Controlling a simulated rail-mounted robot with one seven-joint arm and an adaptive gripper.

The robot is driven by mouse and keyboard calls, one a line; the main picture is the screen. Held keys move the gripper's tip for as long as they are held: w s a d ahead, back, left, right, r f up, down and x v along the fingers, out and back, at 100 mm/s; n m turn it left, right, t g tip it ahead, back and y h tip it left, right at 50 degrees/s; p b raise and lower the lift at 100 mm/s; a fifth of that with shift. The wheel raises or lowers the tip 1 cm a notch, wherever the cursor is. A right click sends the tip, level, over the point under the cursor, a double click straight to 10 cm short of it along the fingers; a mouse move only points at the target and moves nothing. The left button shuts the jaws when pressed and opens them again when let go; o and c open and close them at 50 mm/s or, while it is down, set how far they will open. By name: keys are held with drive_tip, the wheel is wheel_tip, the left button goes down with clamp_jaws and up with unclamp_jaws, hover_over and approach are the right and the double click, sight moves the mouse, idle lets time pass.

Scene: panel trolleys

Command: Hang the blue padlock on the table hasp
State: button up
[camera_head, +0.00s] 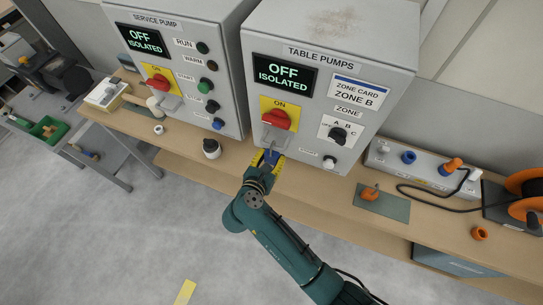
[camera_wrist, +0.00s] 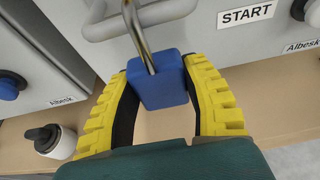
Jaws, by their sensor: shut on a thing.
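My gripper (camera_head: 266,158) is shut on the blue padlock (camera_wrist: 158,84), one yellow finger on each side of its body. The padlock is upright, its metal shackle pointing up. In the head view only a small piece of the padlock (camera_head: 272,155) shows between the fingers. The grey table hasp (camera_wrist: 165,13) is a bent bar on the TABLE PUMPS cabinet, below its red switch (camera_head: 276,119). In the wrist view the shackle crosses the hasp bar; I cannot tell whether it passes through the loop. The cabinet's screen reads OFF ISOLATED.
The SERVICE PUMP cabinet (camera_head: 192,62) stands to the left. An orange padlock (camera_head: 370,194) lies on a green mat to the right, near a black cable and an orange reel (camera_head: 526,190).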

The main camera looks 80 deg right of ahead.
drive_tip(key=o, duration=1.2)
drive_tip(key=shift+c, duration=0.2)
drive_tip(key=v, duration=1.2)
